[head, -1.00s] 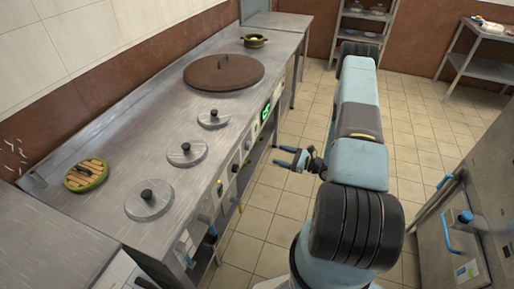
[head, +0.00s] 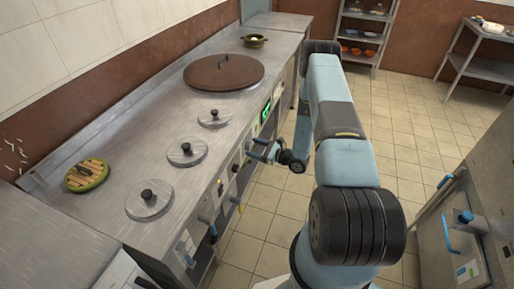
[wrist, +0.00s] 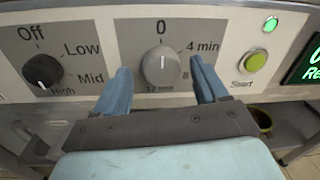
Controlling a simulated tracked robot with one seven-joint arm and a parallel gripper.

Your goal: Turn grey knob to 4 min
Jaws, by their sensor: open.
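The grey knob (wrist: 161,66) is on the front panel in the wrist view, inside a dial marked 0 at the top, 4 min at upper right, 8 at right and 12 min at the bottom. Its white pointer line looks upright, toward 0. My gripper (wrist: 160,75) is open, with one blue finger on each side of the knob. I cannot tell whether the fingertips touch it. In the head view my gripper (head: 263,151) is at the stove's front panel; the knob is too small or hidden to make out there.
A black knob (wrist: 42,71) is to the left, its white mark toward High. A green Start button (wrist: 256,61), a lit green lamp (wrist: 270,24) and a display (wrist: 314,62) are to the right.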

